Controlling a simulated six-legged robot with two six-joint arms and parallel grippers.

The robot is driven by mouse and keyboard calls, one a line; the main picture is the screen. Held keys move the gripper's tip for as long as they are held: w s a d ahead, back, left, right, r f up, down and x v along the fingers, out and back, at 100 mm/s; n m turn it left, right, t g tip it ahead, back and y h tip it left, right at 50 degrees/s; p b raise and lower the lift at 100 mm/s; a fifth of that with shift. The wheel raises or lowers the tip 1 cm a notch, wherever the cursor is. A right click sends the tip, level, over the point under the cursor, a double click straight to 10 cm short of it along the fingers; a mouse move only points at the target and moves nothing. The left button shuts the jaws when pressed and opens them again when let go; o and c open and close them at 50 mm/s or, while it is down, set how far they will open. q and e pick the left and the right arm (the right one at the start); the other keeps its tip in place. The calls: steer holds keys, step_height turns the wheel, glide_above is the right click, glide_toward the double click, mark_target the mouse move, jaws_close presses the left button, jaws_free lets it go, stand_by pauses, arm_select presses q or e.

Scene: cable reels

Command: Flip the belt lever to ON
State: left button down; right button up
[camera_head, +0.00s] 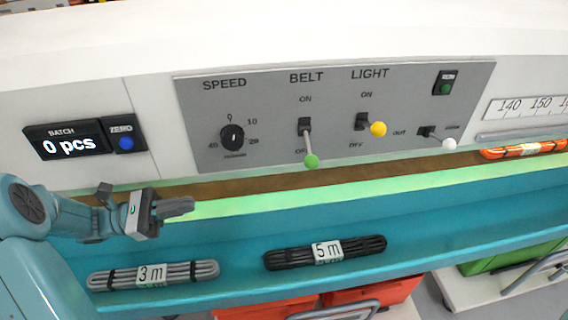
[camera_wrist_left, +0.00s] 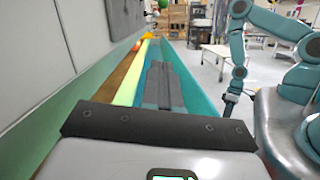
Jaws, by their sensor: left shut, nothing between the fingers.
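The belt lever (camera_head: 308,146) is on the grey control panel (camera_head: 270,150) in the head view. Its green knob (camera_head: 312,161) points down, at the OFF end under the BELT label. My left gripper (camera_head: 190,206) is shut and empty, below and to the left of the panel, over the teal shelf and apart from the lever. In the left wrist view its shut fingers (camera_wrist_left: 162,88) point along the shelf. My right gripper (camera_wrist_left: 230,103) shows small at the right of the left wrist view; its jaw state is unclear.
The light lever with a yellow knob (camera_head: 378,129) sits right of the belt lever, and a white-knobbed lever (camera_head: 449,143) is farther right. The speed dial (camera_head: 232,137) is at left. A grey cable coil (camera_head: 190,271) and a black coil (camera_head: 370,246) lie on the shelf (camera_head: 235,250).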

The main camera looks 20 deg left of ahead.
mark_target(308, 147)
arm_select(q)
steer(key=shift+a, duration=0.1)
stand_by(0.3)
steer(key=s+r+x, duration=0.1)
steer(key=r+x, duration=0.1)
steer(key=x, duration=2.1)
steer(key=shift+r, duration=0.25)
steer(key=shift+w+a+p, duration=0.1)
steer(key=shift+p, duration=0.3)
